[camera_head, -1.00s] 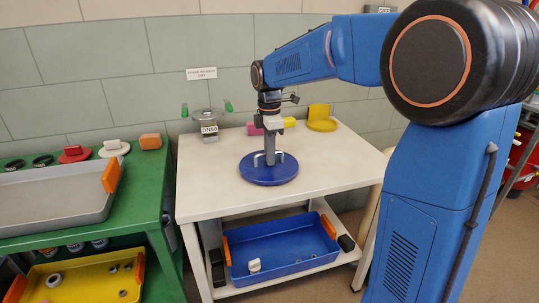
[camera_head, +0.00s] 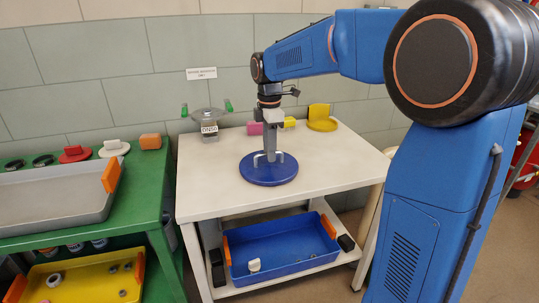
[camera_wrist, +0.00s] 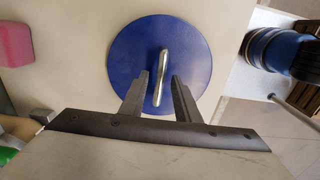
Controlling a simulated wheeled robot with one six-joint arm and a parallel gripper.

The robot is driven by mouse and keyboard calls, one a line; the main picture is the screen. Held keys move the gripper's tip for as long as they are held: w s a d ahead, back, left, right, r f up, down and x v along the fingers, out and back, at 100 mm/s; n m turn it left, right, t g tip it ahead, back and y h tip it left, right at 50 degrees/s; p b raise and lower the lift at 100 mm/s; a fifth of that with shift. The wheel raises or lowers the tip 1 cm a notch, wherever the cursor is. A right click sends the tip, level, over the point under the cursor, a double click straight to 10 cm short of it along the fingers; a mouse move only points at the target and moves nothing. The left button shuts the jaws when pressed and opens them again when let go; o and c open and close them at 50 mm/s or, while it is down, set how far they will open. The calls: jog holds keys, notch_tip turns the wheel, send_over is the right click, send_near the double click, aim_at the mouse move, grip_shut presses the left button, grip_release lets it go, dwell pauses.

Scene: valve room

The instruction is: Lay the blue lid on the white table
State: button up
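The blue lid (camera_head: 262,176) is a round disc with a metal bar handle. It lies flat on the white table (camera_head: 215,197), near the middle of the top. My gripper (camera_head: 271,154) is just above the lid, pointing down. In the wrist view my gripper (camera_wrist: 161,78) has its fingers apart, one on each side of the lid's handle (camera_wrist: 162,66). A gap shows between each finger and the handle. The blue lid (camera_wrist: 130,55) fills the middle of that view. How far the fingertips sit above the disc is hard to tell.
Behind the lid on the table stand a grey valve-like fixture (camera_head: 208,122), a pink block (camera_head: 254,128) and a yellow lid (camera_head: 321,125). A green bench (camera_head: 150,190) with a grey tray (camera_head: 60,198) is at left. The table's front is clear.

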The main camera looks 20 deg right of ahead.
notch_tip(320, 180, up, 10)
dwell(0.4)
jog(key=s+d+f+m+t, duration=0.15)
jog(key=s+m, duration=0.25)
jog(key=s, duration=0.5)
jog(key=s+d+f+m+t, duration=0.1)
jog(key=s+d+f+m, duration=0.15)
jog(key=s+m, duration=0.4)
jog(key=s+d+f+m+t, duration=0.1)
jog(key=s+f+m, duration=0.2)
jog(key=s+f, duration=0.3)
jog(key=s+d+f+m+t, duration=0.1)
jog(key=s+f+m, duration=0.3)
jog(key=s, duration=0.7)
jog(key=shift+s+d+f, duration=0.2)
jog(key=shift+d+f, duration=0.35)
jog(key=shift+f, duration=0.35)
jog(key=shift+o, duration=0.4)
jog(key=shift+m, duration=0.25)
